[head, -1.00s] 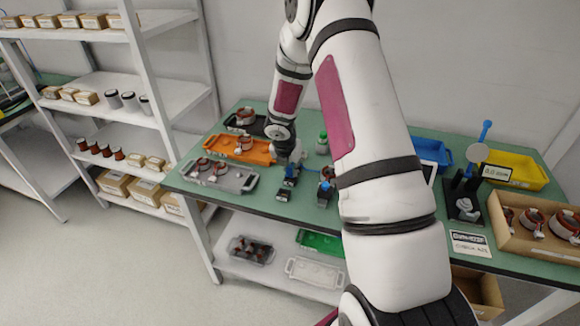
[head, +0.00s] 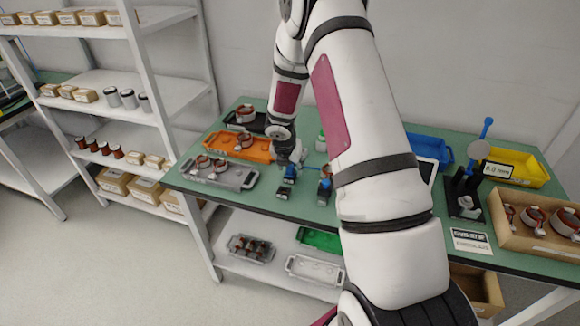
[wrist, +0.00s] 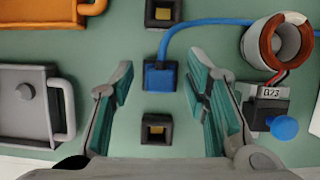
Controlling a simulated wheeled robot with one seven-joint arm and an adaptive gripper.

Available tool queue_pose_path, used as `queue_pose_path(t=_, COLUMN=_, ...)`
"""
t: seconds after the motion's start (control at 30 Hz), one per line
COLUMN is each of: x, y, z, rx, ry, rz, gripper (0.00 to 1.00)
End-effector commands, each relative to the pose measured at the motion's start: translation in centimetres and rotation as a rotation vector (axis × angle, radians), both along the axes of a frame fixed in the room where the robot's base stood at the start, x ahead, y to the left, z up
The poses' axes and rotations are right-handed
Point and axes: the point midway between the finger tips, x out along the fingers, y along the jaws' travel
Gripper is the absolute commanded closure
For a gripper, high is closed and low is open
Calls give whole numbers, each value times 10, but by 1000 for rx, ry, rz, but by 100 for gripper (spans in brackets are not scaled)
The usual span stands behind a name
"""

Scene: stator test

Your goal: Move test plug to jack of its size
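The blue test plug (wrist: 160,76) with its blue cable (wrist: 205,24) is between my gripper's fingers in the wrist view, apart from both. I cannot tell whether it sits in a jack. One square black jack (wrist: 158,131) with a tan opening is below it in the picture, another (wrist: 163,12) above it. My gripper (wrist: 160,82) is open and empty, its teal pads on either side of the plug. In the head view my gripper (head: 297,158) is over the plug (head: 290,172); one jack (head: 283,191) shows in front.
A copper-wound stator (wrist: 280,42) and a black block with a blue knob (wrist: 284,127) are close right of my gripper. A grey tray (wrist: 22,105) and an orange tray (wrist: 40,12) are left. A test stand (head: 465,190) and a cardboard box (head: 505,238) are further right.

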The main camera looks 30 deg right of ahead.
Motion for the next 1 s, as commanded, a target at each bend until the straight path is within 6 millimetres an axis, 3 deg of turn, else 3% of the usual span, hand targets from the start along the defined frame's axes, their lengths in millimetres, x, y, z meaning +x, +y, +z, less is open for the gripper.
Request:
queue_pose_path(t=0.37, x=-2, y=3, z=11, rx=1, ry=-3, rz=-1, gripper=57)
queue_pose_path(t=0.8, x=-23, y=27, z=88, rx=0, ry=-3, rz=-1, gripper=57)
queue_pose_path(t=1.0, x=-28, y=33, z=107, rx=0, ry=-2, rz=-1, gripper=57)
